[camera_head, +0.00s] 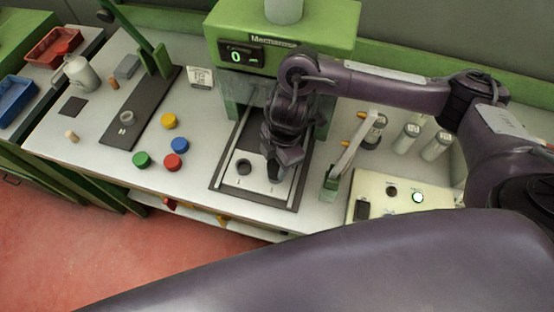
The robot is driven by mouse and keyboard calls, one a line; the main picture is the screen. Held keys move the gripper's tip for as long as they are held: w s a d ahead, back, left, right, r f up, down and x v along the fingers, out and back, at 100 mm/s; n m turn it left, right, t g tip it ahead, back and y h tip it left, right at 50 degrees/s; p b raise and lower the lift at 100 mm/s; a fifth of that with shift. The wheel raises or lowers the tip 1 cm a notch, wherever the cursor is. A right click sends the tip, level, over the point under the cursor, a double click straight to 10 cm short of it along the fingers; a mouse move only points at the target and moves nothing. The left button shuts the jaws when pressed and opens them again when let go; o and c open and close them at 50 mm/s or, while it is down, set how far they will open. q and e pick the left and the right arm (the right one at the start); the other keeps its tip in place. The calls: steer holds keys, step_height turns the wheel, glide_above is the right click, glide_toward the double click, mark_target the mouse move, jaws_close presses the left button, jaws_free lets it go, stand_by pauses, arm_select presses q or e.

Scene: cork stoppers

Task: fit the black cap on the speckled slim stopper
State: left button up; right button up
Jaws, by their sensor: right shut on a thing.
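My right gripper (274,164) points down over the right part of the light plate (258,186) under the green machine. It is shut on a small dark thing, which looks like the black cap, mostly hidden by the fingers. A dark round ring (244,167) sits on the plate just left of the gripper. I cannot tell whether either is the speckled slim one. My left gripper is not in view.
Yellow (169,121), blue (180,145), red (172,162) and green (141,159) caps lie left of the plate. A green lever stand (331,183) and a control box (404,194) are to the right. The green machine (278,36) rises behind the gripper.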

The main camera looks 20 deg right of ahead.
steer(key=shift+f, duration=0.4)
stand_by(0.5)
steer(key=o, duration=1)
steer(key=shift+o, duration=0.2)
steer(key=shift+w+d+r+p, duration=0.1)
steer(key=shift+d+r+p, duration=0.1)
steer(key=shift+r, duration=1.1)
steer(key=shift+s+d+r+p, duration=0.1)
steer(key=shift+d+r, duration=0.1)
steer(key=shift+r, duration=1.1)
steer(key=shift+w+d+r+p, duration=0.1)
steer(key=shift+d+r, duration=0.1)
steer(key=shift+r, duration=1.1)
steer(key=shift+f, duration=0.1)
